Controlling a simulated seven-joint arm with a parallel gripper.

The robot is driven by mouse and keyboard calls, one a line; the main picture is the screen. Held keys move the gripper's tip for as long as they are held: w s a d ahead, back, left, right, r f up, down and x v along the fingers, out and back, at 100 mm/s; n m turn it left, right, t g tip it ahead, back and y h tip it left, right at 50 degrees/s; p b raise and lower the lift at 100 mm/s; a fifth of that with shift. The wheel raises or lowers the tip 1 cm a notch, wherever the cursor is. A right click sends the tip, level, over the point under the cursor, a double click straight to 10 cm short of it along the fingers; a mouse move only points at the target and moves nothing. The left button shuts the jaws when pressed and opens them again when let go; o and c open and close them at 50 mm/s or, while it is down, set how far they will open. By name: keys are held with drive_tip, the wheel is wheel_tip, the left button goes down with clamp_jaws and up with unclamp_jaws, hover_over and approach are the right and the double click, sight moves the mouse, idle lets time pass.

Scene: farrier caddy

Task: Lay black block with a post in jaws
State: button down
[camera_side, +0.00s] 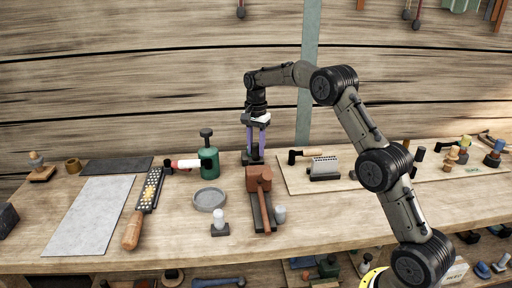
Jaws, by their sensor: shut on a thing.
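A grey round dish (209,199) and a green bottle (209,160) stand left of the gripper. A rasp with a wooden handle (144,205) lies farther left beside a grey sheet (88,215). A pale board (395,173) with several tools lies right.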

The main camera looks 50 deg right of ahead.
drive_tip(key=shift+f, duration=0.45)
drive_tip(key=shift+c, duration=2.3)
unclamp_jaws()
wheel_tip(320, 180, up, 14)
drive_tip(key=shift+f, duration=0.15)
